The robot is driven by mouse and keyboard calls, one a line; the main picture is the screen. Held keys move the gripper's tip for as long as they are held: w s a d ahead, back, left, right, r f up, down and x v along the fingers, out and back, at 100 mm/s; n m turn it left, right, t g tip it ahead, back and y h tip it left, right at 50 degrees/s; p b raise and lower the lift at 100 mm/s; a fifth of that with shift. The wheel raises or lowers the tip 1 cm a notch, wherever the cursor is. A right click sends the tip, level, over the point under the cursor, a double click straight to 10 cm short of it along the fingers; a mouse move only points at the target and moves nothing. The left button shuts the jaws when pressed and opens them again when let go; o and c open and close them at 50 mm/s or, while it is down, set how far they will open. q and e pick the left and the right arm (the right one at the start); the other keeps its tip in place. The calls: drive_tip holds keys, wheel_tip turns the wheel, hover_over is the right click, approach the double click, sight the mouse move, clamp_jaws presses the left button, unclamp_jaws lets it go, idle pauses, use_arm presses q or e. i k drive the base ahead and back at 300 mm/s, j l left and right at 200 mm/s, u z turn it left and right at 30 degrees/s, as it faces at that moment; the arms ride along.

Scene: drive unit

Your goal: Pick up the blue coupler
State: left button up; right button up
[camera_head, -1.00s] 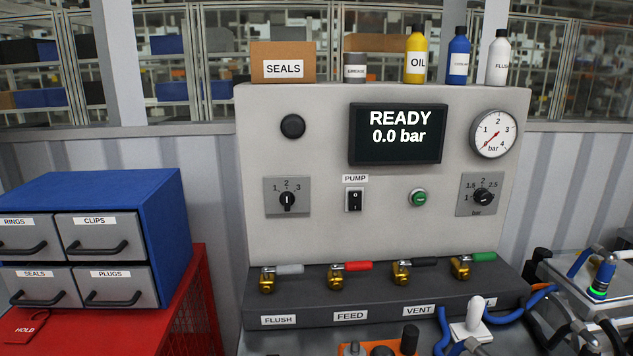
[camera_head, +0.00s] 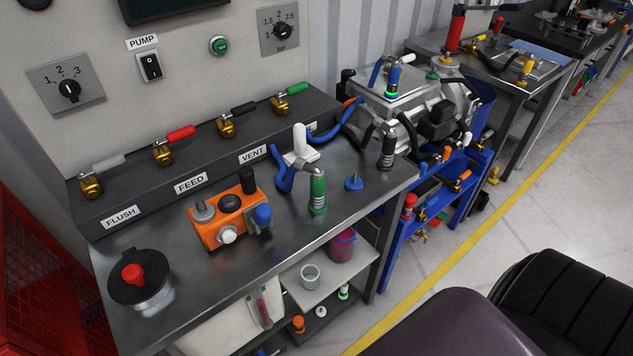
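The blue coupler (camera_head: 394,80) stands upright on top of the silver drive unit (camera_head: 425,108), at the upper middle right. It has a glowing green ring near its lower end, and a blue hose joins its top. A green coupler (camera_head: 317,190) stands on the metal bench, and a black coupler (camera_head: 388,150) is at the near side of the drive unit. Neither of my grippers is in view. Dark rounded parts at the lower right look like my own body.
A blue rack (camera_head: 455,215) with several couplers stands below the drive unit. The floor (camera_head: 560,190) at right is clear.

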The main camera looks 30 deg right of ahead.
sight(394, 69)
drive_tip(key=z, duration=1.5)
drive_tip(key=i, duration=0.1)
